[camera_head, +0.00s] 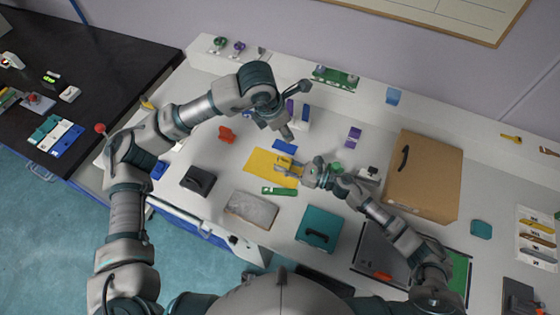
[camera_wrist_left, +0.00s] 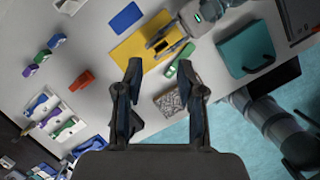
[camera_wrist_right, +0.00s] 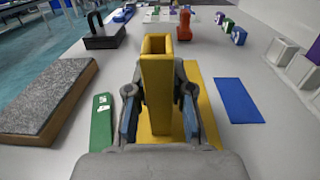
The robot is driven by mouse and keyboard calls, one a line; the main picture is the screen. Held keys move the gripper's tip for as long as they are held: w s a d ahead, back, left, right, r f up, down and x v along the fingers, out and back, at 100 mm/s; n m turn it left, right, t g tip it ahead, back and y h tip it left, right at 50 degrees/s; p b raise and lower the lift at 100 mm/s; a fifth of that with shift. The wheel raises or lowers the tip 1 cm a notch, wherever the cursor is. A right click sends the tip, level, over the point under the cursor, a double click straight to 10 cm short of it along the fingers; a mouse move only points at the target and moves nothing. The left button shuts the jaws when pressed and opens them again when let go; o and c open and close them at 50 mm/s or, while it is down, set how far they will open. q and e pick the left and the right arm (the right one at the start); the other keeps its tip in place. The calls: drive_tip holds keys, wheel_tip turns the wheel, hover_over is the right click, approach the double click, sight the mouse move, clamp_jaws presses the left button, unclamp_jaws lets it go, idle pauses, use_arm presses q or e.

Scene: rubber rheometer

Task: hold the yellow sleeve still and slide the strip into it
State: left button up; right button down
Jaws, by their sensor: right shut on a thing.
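The yellow sleeve (camera_wrist_right: 157,75) is a hollow rectangular tube between the fingers of my right gripper (camera_wrist_right: 158,98). Its open end points away from that wrist, toward the picture's top. In the head view my right gripper (camera_head: 296,169) holds it over a yellow mat (camera_head: 262,164). A flat blue strip (camera_head: 284,146) lies beside the mat; it also shows in the right wrist view (camera_wrist_right: 238,101). A green piece with a white label (camera_head: 279,191) lies on the mat's other side. Which one is the task's strip, I cannot tell. My left gripper (camera_wrist_left: 162,78) is open and empty, above the table.
A teal handled box (camera_head: 318,231) and a brown case (camera_head: 425,176) stand to the right. A red-orange piece (camera_head: 227,134) stands on otherwise fairly clear table.

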use_arm(q)
drive_tip(key=s+a+f+m+g+y, duration=0.1)
drive_tip(key=s+f+m, duration=0.2)
drive_tip(key=f, duration=0.3)
drive_tip(key=s+f+m+g+y, duration=0.1)
drive_tip(key=s+f+m+y, duration=0.15)
drive_tip(key=f, duration=0.45)
drive_tip(key=m, duration=0.1)
hover_over(281, 191)
drive_tip(key=shift+h, duration=0.35)
drive_tip(key=f, duration=0.5)
drive_tip(key=shift+a+f, duration=0.15)
drive_tip(key=shift+a, duration=0.2)
drive_tip(key=shift+d+f, duration=0.2)
drive_tip(key=shift+f, duration=1.35)
drive_tip(key=shift+d+f, duration=0.15)
drive_tip(key=shift+f, duration=1.35)
drive_tip(key=shift+s, duration=0.1)
clamp_jaws()
